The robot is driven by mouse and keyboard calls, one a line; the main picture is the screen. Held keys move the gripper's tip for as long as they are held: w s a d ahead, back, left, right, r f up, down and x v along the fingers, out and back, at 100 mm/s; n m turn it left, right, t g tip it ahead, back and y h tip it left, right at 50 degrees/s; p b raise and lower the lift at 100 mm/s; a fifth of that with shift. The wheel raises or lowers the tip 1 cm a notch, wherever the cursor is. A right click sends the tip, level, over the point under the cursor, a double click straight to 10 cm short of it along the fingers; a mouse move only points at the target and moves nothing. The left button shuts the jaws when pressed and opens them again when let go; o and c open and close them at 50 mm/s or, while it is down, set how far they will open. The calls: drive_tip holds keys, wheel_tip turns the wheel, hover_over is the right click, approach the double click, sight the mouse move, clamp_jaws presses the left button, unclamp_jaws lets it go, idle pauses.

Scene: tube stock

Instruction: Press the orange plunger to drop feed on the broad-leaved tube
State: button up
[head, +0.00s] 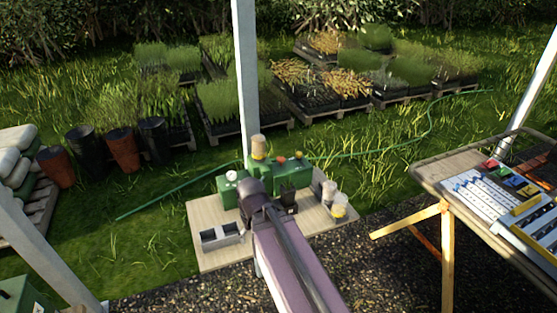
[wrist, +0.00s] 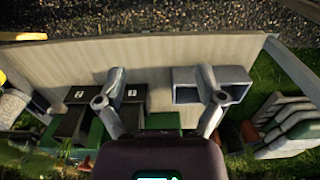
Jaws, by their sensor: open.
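A green machine (head: 293,176) stands at the back of the pale board, with a small orange knob (head: 281,160), likely the plunger, on its top. A second orange-red knob (head: 298,155) sits just right of it. In the wrist view, my gripper (wrist: 161,82) is open and empty over the board, its two grey fingers wide apart. Two dark square tubes with white labels, one left (wrist: 78,95) and one nearer the left finger (wrist: 131,93), show there. I cannot tell which is broad-leaved. In the head view my arm hides the fingers and part of the board.
The pale board (head: 205,258) holds a grey two-cell tray (head: 222,237), a second green unit (head: 231,187) with a white knob, a tan-capped cylinder (head: 258,147) and pale tubs (head: 339,206). A slatted table (head: 437,170) with charts stands at right.

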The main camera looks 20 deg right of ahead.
idle(0.3)
clamp_jaws()
idle(1.3)
